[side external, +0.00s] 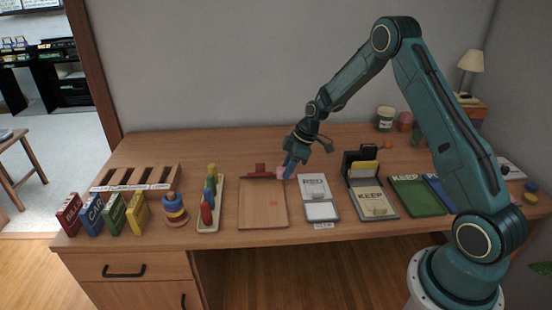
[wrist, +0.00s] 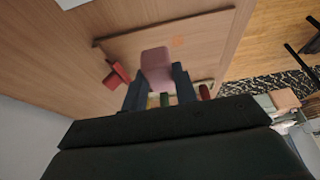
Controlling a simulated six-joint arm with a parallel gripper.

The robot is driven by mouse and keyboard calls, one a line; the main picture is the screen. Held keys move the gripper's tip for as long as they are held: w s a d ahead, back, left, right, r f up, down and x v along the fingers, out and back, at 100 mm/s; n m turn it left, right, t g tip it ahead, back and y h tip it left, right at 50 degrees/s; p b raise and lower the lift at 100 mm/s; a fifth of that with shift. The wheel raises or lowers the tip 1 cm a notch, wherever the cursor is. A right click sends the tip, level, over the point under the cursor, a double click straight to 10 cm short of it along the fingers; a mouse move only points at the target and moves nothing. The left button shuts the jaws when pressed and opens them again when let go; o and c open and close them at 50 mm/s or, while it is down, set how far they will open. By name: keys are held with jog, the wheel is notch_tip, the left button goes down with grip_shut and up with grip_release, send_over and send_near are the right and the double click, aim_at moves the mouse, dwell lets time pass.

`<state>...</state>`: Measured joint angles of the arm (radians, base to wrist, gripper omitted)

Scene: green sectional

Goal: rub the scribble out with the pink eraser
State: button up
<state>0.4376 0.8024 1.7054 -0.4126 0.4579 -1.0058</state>
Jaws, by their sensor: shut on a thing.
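My gripper (side external: 289,170) is shut on the pink eraser (side external: 281,173), its blue fingers on either side of it. The eraser also shows in the wrist view (wrist: 156,66), sticking out past the fingertips. It is near the far right corner of the wooden board (side external: 256,205); whether it touches the board cannot be told. The scribble is a small faint orange-red patch (wrist: 178,42) on the board, ahead of the eraser in the wrist view. In the side view it is a tiny mark (side external: 274,206) right of the board's middle.
A red block (side external: 260,168) stands at the board's far edge.

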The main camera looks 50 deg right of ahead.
dwell(0.3)
send_over(265, 205)
jog(key=d, duration=0.1)
jog(key=shift+s+f, duration=0.2)
jog(key=shift+f, duration=1.55)
jog(key=shift+s+f, duration=0.15)
jog(key=shift+f, duration=1.6)
jog(key=shift+s+d+f, duration=0.35)
jog(key=shift+d+f, duration=0.1)
jog(key=shift+f, duration=0.1)
jog(key=shift+c, duration=0.4)
jog(key=shift+s+d, duration=1.05)
jog(key=shift+w+a, duration=1.3)
jog(key=shift+a, duration=0.05)
jog(key=shift+w+a+r, duration=0.1)
jog(key=shift+w, duration=0.05)
notch_tip(265, 205, up, 8)
